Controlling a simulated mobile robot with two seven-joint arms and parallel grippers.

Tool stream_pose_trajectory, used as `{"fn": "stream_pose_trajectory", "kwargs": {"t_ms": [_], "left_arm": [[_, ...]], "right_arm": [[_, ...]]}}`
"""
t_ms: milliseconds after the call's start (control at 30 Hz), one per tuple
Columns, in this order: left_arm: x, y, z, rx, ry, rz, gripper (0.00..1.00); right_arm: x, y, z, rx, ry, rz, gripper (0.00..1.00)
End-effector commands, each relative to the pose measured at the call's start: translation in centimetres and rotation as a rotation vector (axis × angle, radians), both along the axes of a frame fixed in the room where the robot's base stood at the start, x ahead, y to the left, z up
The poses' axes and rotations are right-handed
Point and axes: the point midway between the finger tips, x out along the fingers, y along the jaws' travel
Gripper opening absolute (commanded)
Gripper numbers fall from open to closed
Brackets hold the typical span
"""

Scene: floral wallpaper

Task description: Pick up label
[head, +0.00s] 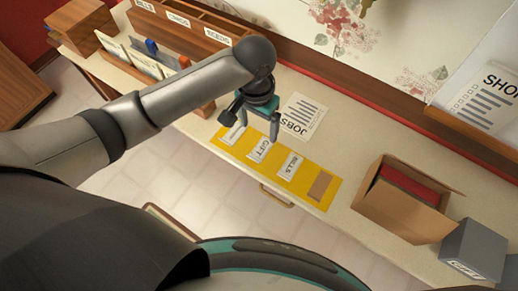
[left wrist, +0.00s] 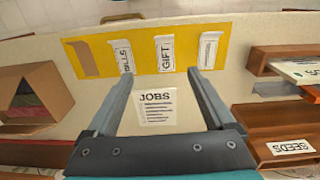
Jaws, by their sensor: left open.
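A yellow mat (head: 308,194) lies along the front edge of the desk. On it lie white labels: the GIFT label (head: 262,149), the BILLS label (head: 290,166) and a third label (head: 233,134) whose text I cannot read. The left wrist view also shows the GIFT label (left wrist: 165,54), the BILLS label (left wrist: 122,56) and the third label (left wrist: 209,50). My left gripper (head: 254,124) is open and empty above the mat. In the left wrist view its fingertips (left wrist: 162,73) lie on either side of the GIFT label, but contact cannot be told. My right gripper is out of view.
A JOBS sheet (head: 301,117) lies behind the mat. A brown patch (head: 321,186) is at the mat's right end. An open cardboard box (head: 400,216) and a grey box (head: 474,249) stand at right. A wooden organizer (head: 200,29) stands at left behind my arm.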

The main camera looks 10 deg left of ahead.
Motion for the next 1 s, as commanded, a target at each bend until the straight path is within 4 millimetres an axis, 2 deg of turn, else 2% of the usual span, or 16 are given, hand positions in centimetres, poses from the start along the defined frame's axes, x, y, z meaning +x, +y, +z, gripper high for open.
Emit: {"fn": "stream_pose_trajectory", "kwargs": {"t_ms": [67,167,267,500,633,867,1000], "left_arm": [[0.3,0.5,0.4,0.020,0.006,0.004,0.88],[0.2,0.7,-0.1,0.030,0.013,0.008,0.88],[0.2,0.7,-1.7,0.031,0.015,0.009,0.88],[0.1,0.7,-6.9,0.029,0.013,0.007,0.88],[0.2,0.7,-8.7,0.028,0.013,0.008,0.88],[0.0,0.7,-10.2,0.027,0.012,0.007,0.88],[-0.6,1.0,-12.4,0.030,0.013,0.007,0.88]], "right_arm": [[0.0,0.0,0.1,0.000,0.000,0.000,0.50],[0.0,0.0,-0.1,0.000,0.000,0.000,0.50],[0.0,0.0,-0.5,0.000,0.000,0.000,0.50],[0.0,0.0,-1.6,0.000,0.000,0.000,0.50],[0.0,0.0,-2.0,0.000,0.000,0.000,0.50],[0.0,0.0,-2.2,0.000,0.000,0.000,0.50],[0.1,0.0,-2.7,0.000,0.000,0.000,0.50]]}}
